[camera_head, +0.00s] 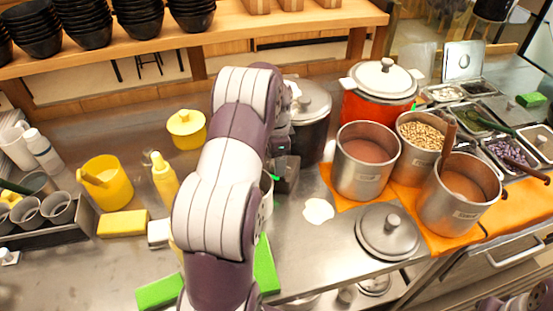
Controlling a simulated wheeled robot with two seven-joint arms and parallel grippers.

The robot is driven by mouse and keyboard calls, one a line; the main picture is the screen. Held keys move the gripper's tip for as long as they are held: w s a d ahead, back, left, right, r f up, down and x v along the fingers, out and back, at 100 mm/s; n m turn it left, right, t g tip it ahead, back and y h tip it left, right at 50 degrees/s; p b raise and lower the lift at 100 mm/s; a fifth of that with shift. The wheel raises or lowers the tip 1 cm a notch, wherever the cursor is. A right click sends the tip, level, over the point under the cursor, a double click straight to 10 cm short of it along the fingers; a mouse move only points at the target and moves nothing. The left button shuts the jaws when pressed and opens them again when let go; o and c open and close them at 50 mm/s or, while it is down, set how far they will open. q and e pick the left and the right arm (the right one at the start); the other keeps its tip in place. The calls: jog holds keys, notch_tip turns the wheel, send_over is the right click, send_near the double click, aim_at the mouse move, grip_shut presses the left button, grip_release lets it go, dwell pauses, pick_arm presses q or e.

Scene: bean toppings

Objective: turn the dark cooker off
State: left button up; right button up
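The dark cooker (313,135) stands at the back middle of the counter, with a grey lid (312,98) on top. My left arm rises in front of it and hides its left side. My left gripper (286,172) is at the cooker's lower front left, partly behind my own arm. Its fingers are too hidden to tell if they are open or touching the cooker. The cooker's switch is not visible. My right gripper is out of view; only a bit of my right arm shows in the lower right corner.
A red cooker (362,110) stands right of the dark one. Steel pots of brown liquid (362,182) and beans (412,160) stand on orange cloths. A loose lid (387,232) lies in front. Yellow containers (187,136) and a sponge (122,224) are left of my arm.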

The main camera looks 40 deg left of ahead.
pick_arm(q)
jog(key=c, duration=1.1)
jog(key=shift+o, duration=0.2)
